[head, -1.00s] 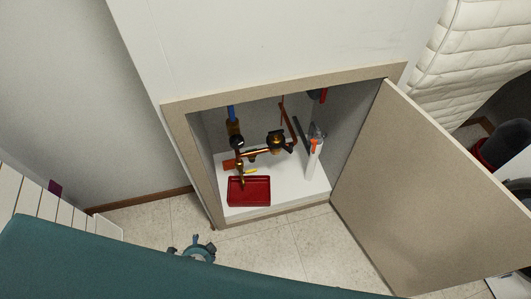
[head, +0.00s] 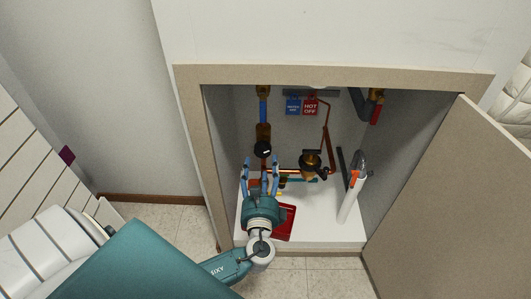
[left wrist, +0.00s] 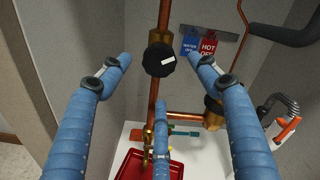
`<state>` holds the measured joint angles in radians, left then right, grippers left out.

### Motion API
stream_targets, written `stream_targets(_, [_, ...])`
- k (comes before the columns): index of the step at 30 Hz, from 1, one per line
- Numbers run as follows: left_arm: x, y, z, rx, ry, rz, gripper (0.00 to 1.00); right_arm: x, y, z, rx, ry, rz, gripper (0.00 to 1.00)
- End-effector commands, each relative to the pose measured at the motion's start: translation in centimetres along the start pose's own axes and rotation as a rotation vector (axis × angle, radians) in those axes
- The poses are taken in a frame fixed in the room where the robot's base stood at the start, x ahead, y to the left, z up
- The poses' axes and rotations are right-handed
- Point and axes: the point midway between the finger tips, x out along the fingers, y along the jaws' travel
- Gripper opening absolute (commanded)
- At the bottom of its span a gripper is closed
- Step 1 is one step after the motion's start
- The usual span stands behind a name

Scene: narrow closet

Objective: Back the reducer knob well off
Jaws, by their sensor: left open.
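The reducer knob (head: 263,149) is a round black knob on a brass body on the upright pipe inside the open cabinet. In the left wrist view the black knob (left wrist: 159,60), with a white mark on its face, lies between and beyond my upper fingertips. My left gripper (head: 262,165) has its blue fingers spread and empty, pointing into the cabinet just below and in front of the knob. I see no finger touching the knob. The gripper hides part of the lower pipework. My right gripper is not in view.
The cabinet door (head: 450,205) stands open at the right. A red tray (head: 286,223) lies on the white cabinet floor behind my gripper. A brass fitting with a black part (head: 312,164), a white tube with an orange part (head: 350,195) and a red tag (head: 310,105) are further right.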

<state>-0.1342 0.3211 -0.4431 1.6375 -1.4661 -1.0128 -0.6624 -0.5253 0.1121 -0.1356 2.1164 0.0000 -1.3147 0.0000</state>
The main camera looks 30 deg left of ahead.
Motion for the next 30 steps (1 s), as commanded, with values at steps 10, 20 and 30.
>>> stream_targets(10, [6.5, 0.1, -0.1, -0.001, 0.000, 0.001, 0.62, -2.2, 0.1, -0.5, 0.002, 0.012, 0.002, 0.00])
stream_targets(20, [8.5, 0.1, -0.1, -0.003, 0.004, 0.002, 0.62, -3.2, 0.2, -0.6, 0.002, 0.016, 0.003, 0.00])
stream_targets(30, [8.5, 0.1, -0.1, -0.003, 0.003, 0.003, 0.32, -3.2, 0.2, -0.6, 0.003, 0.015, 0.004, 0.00])
